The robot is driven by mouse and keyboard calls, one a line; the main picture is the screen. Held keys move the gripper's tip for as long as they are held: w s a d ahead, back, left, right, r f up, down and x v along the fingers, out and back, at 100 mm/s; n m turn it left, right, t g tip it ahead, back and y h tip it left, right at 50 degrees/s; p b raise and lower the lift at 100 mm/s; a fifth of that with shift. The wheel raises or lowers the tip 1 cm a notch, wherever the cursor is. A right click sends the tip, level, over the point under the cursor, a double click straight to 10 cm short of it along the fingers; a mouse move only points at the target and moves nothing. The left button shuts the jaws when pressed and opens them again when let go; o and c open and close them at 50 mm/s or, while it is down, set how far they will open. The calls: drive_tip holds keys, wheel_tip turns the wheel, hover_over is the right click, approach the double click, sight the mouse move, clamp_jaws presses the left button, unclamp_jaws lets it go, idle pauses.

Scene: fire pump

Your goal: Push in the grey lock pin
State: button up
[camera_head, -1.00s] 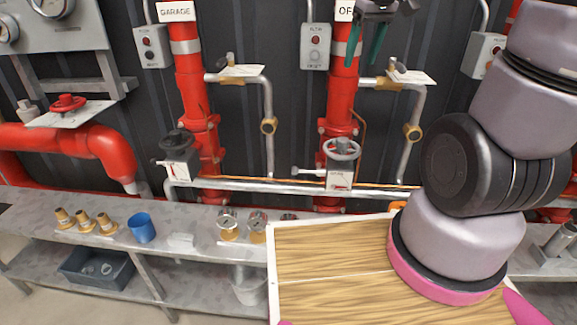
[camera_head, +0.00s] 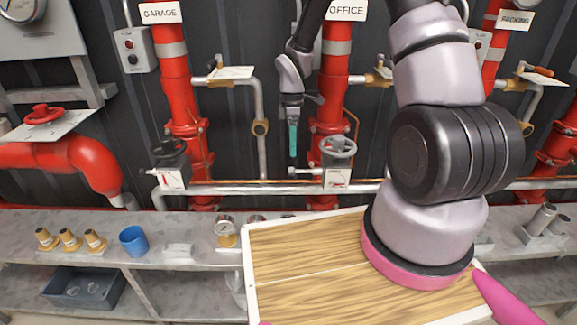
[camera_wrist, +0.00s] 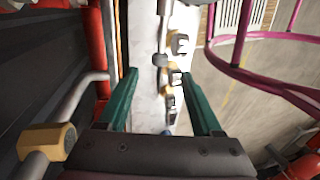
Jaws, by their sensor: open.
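A small grey pin (camera_head: 304,171) sticks out to the left of the valve body under the grey handwheel (camera_head: 339,147) on the red OFFICE pipe. My gripper (camera_head: 293,155) points down beside that pipe, and its teal fingertips appear just above the pin's outer end. In the head view I cannot tell their depth gap. In the wrist view my gripper (camera_wrist: 159,75) is open, with nothing held between its fingers. A grey rounded knob (camera_wrist: 160,59) shows between and just beyond the fingertips; it looks like the pin's end.
A black-wheeled valve (camera_head: 169,160) sits on the GARAGE pipe to the left. A silver horizontal pipe (camera_head: 240,188) runs behind the bench. The bench (camera_head: 200,222) holds brass fittings, a blue cup (camera_head: 133,240) and gauges. A brass fitting (camera_wrist: 45,140) is close to my left finger.

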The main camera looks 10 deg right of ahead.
sight(296, 171)
drive_tip(key=f, duration=0.3)
drive_tip(key=s+f, duration=0.1)
drive_tip(key=f, duration=0.3)
drive_tip(key=shift+s+a+f, duration=0.15)
drive_tip(key=shift+s, duration=0.05)
clamp_jaws()
idle(1.2)
